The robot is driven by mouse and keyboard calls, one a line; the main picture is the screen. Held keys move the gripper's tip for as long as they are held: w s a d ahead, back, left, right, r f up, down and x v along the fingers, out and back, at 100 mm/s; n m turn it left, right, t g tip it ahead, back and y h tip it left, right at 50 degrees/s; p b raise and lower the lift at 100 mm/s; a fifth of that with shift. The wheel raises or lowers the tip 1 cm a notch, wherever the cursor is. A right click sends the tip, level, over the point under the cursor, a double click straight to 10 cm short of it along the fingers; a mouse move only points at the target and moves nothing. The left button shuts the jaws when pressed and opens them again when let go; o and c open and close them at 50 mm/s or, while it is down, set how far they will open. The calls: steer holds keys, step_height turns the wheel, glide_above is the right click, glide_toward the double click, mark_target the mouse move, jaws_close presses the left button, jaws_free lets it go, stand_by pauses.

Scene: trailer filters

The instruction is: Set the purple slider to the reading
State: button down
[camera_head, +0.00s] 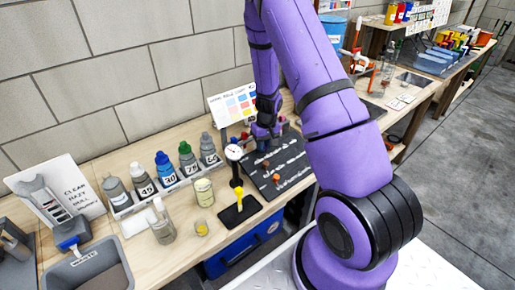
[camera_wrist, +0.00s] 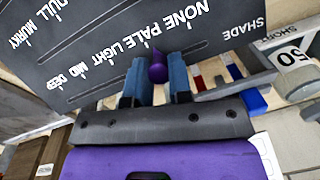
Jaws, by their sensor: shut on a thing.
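The dark slider board (camera_head: 297,160) lies tilted on the bench in the head view. In the wrist view the board (camera_wrist: 90,40) shows upside-down white words: SHADE with NONE, PALE, LIGHT, MID, DEEP, and another row ending in DULL, MURKY. The purple slider knob (camera_wrist: 158,73) stands between the blue fingers of my gripper (camera_wrist: 157,72), which is shut on it. The knob looks nearest PALE, but the angle leaves its exact mark unclear. In the head view my gripper (camera_head: 265,133) is over the board's back end, and the knob is hidden.
A colour chart (camera_head: 240,103) stands behind the board. A round dial gauge (camera_head: 234,153) and a yellow item on a black pad (camera_head: 238,210) are left of it. Several numbered bottles (camera_head: 165,169) stand further left. A grey waste bin (camera_head: 88,268) is at the front left.

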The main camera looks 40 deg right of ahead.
steer(key=shift+w+d, duration=0.1)
steer(key=shift+d, duration=0.25)
steer(key=c, duration=1)
jaws_free()
steer(key=r, duration=0.7)
steer(key=d+r, duration=0.1)
steer(key=r, duration=0.2)
steer(key=shift+r, duration=0.4)
